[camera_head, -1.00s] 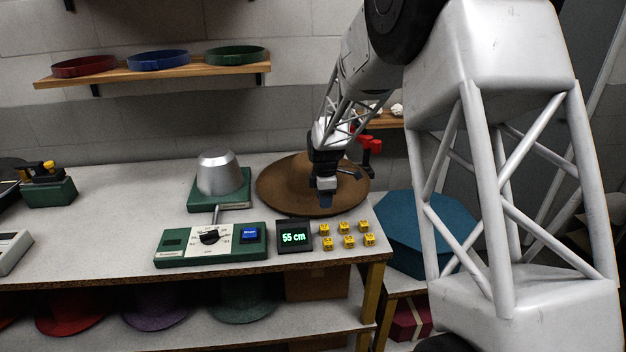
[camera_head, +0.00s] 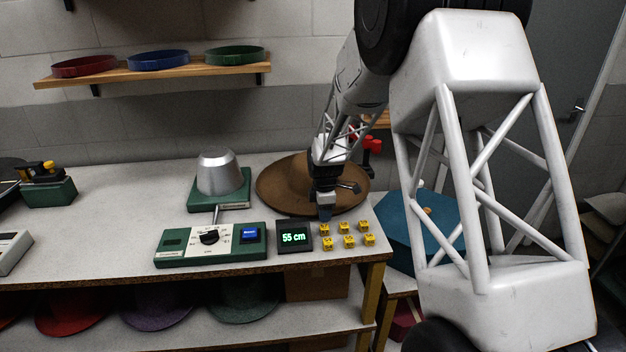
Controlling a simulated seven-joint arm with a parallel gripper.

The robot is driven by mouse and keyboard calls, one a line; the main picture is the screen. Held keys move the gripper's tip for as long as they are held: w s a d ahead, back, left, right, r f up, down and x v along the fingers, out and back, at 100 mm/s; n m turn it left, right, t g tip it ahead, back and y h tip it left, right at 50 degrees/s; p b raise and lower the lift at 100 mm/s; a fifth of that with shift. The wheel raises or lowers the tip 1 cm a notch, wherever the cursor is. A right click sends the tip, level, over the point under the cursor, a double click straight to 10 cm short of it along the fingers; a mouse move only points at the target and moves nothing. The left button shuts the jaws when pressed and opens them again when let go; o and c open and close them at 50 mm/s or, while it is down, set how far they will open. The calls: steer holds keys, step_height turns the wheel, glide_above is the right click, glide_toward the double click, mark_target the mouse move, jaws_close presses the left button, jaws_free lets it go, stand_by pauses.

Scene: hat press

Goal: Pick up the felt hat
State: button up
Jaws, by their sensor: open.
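The brown felt hat (camera_head: 285,187) lies on the table, with its wide brim showing as a round shape right of the press. My gripper (camera_head: 325,213) is open and points down in front of the hat's near brim, partly covering it. I cannot tell whether the fingertips touch the brim. The far right part of the hat is hidden behind my arm. The metal press block (camera_head: 219,172) stands on its green base to the left of the hat.
A green control panel (camera_head: 180,252), a display reading 55 cm (camera_head: 294,236) and several yellow blocks (camera_head: 347,241) lie along the table's front edge, close to my gripper. A blue octagonal box (camera_head: 397,240) stands at the right. The table's left middle (camera_head: 130,200) is clear.

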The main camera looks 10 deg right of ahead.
jaws_close()
steer(key=shift+r, duration=0.1)
stand_by(0.4)
step_height(320, 180, up, 18)
stand_by(0.7)
steer(key=c, duration=0.7)
jaws_free()
jaws_close()
